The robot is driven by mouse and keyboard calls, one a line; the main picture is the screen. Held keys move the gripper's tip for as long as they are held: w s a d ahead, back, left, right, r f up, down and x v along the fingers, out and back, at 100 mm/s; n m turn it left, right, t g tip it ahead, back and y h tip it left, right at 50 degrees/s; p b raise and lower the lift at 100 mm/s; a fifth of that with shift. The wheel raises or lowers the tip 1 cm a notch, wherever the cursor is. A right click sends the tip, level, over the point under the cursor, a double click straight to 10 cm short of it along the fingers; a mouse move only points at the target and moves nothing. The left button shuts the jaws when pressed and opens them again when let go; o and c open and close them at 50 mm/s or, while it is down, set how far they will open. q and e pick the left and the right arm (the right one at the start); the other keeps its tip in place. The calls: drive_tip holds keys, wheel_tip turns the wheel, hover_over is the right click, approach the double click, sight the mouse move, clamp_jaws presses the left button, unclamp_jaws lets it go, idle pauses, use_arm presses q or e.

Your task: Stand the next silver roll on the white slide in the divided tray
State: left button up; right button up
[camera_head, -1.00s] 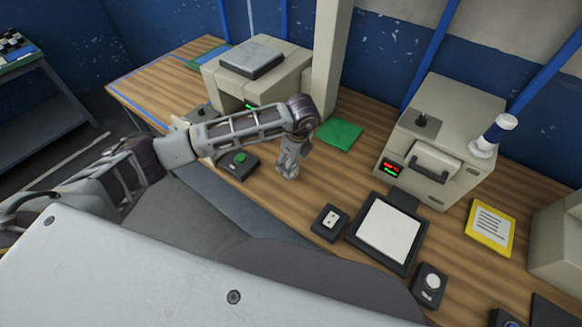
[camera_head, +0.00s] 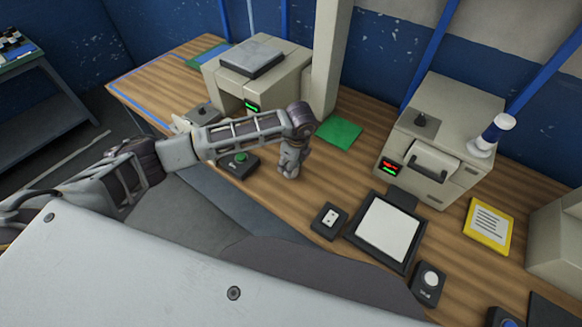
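My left arm reaches in from the left and bends down over the wooden bench. Its gripper (camera_head: 290,166) points down at the bench, right of the button box with the green button (camera_head: 240,159). The fingertips are too small and hidden to tell whether they are open or hold anything. A small whitish part (camera_head: 180,124) shows behind my forearm; I cannot tell whether it is the white slide. I cannot make out a silver roll. A checkered black, white and blue item (camera_head: 14,44) on the side table may be the divided tray. My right gripper is not in view.
A beige machine with a grey top (camera_head: 252,58) stands behind my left arm. A green pad (camera_head: 340,132) lies right of it. A second machine (camera_head: 440,140), a black-framed white panel (camera_head: 384,229), a yellow-framed sheet (camera_head: 488,226) and small button boxes occupy the right side.

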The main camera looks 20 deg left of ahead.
use_arm(q)
drive_tip(key=c, duration=0.6)
drive_tip(key=shift+r, duration=0.15)
drive_tip(key=shift+r+b, duration=0.9)
drive_tip(key=shift+r, duration=4)
